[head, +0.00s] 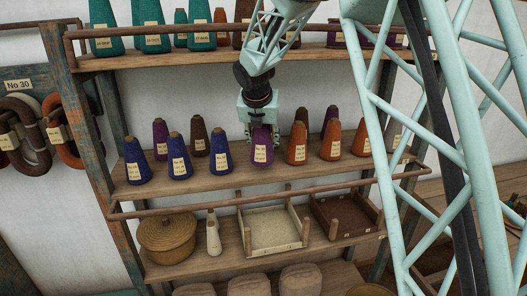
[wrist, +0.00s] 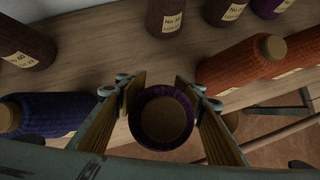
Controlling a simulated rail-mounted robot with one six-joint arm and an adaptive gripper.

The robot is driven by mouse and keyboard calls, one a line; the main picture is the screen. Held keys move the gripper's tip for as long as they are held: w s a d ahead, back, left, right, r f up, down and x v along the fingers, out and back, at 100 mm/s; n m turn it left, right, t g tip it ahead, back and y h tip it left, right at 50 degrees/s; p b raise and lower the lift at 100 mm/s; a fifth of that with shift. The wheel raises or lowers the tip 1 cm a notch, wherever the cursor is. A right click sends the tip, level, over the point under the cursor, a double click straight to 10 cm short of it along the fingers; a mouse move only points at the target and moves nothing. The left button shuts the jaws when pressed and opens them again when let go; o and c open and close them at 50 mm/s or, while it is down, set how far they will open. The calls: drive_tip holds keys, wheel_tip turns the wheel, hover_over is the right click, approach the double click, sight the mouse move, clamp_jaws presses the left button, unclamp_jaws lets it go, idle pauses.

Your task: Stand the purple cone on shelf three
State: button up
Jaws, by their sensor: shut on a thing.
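My gripper (head: 262,131) points down over the middle shelf (head: 230,178) and is shut on a purple cone (head: 263,150) with a pale label. The cone is upright, in the gap of the front row between a blue cone (head: 220,157) and an orange cone (head: 297,150). I cannot tell whether its base touches the board. In the wrist view the fingers (wrist: 160,103) stand on both sides of the purple cone (wrist: 163,94), whose brown round end faces the camera. Its lower part is hidden there.
Brown and purple cones (head: 199,137) stand behind. A rail (head: 270,197) runs below the shelf's front. The lower shelf holds a lidded basket (head: 167,236), a pale cone (head: 213,236) and two trays (head: 273,249). Teal cones (head: 152,40) stand on the upper shelf.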

sight(261, 131)
wheel_tip(261, 131, down, 2)
drive_tip(key=shift+f, duration=0.15)
drive_tip(key=shift+w+f, duration=0.2)
drive_tip(key=shift+f, duration=0.35)
drive_tip(key=shift+f, duration=0.1)
drive_tip(key=o, duration=1.1)
drive_tip(key=shift+c, duration=0.2)
drive_tip(key=shift+v, duration=6.1)
